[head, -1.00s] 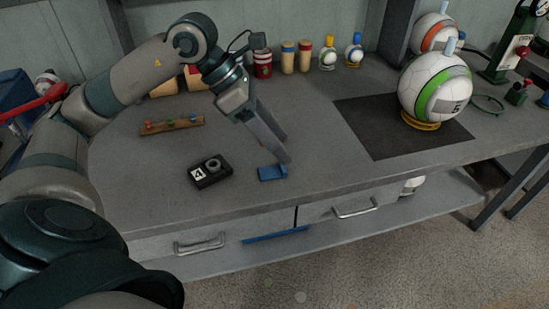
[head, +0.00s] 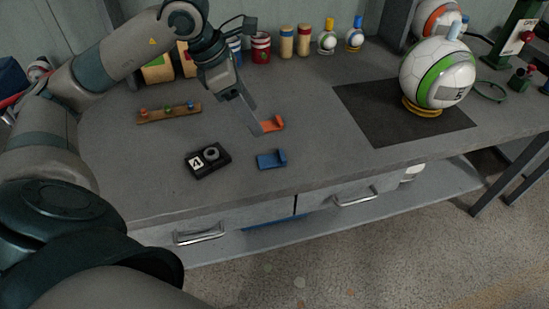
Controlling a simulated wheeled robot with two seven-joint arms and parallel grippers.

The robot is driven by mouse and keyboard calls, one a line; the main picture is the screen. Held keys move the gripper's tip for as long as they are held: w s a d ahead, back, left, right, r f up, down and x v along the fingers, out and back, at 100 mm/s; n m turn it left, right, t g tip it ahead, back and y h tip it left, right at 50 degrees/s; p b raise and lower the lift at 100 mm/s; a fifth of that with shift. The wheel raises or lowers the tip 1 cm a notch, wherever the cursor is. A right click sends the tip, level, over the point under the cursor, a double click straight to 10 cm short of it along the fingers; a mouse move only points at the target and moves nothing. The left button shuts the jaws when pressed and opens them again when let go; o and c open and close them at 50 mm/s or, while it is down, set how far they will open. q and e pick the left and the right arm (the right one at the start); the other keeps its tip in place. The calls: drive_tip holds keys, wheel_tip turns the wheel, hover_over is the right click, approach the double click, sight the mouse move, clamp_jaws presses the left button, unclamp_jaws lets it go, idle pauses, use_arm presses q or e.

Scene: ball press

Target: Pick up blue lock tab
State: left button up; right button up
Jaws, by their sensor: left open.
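The blue lock tab (head: 270,160) lies on the grey bench near its front edge, a flat piece with a raised end at right. An orange tab (head: 272,124) of similar shape lies behind it. My left gripper (head: 254,126) is open, pointing down just left of the orange tab, behind and a little left of the blue tab and apart from the blue one. I cannot tell whether a finger touches the orange tab. My right gripper is out of view.
A black block marked 4 (head: 207,161) lies left of the blue tab. A wooden strip with coloured pegs (head: 169,113) is behind it. A ball (head: 437,75) rests on a gold ring on a dark mat (head: 372,138) at right. Bottles and cylinders line the back. The bench right of the blue tab is clear.

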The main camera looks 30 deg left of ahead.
use_arm(q)
approach(280, 157)
drive_tip(key=shift+w+a+f+p, duration=0.1)
drive_tip(key=shift+w+f+p, duration=0.15)
drive_tip(key=shift+f, duration=0.15)
drive_tip(key=shift+w+a+f+p, duration=0.1)
drive_tip(key=shift+w+f+p, duration=0.1)
drive_tip(key=shift+f, duration=0.25)
drive_tip(key=shift+d+f, duration=0.15)
drive_tip(key=shift+f, duration=0.2)
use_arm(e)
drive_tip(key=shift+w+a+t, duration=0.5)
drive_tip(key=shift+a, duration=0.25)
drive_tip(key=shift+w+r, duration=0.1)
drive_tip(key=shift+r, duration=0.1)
use_arm(q)
drive_tip(key=shift+w+d+f+p, duration=0.15)
drive_tip(key=shift+d+f+p, duration=0.15)
drive_tip(key=shift+f, duration=0.2)
drive_tip(key=shift+p+x, duration=0.45)
drive_tip(key=shift+x, duration=1.6)
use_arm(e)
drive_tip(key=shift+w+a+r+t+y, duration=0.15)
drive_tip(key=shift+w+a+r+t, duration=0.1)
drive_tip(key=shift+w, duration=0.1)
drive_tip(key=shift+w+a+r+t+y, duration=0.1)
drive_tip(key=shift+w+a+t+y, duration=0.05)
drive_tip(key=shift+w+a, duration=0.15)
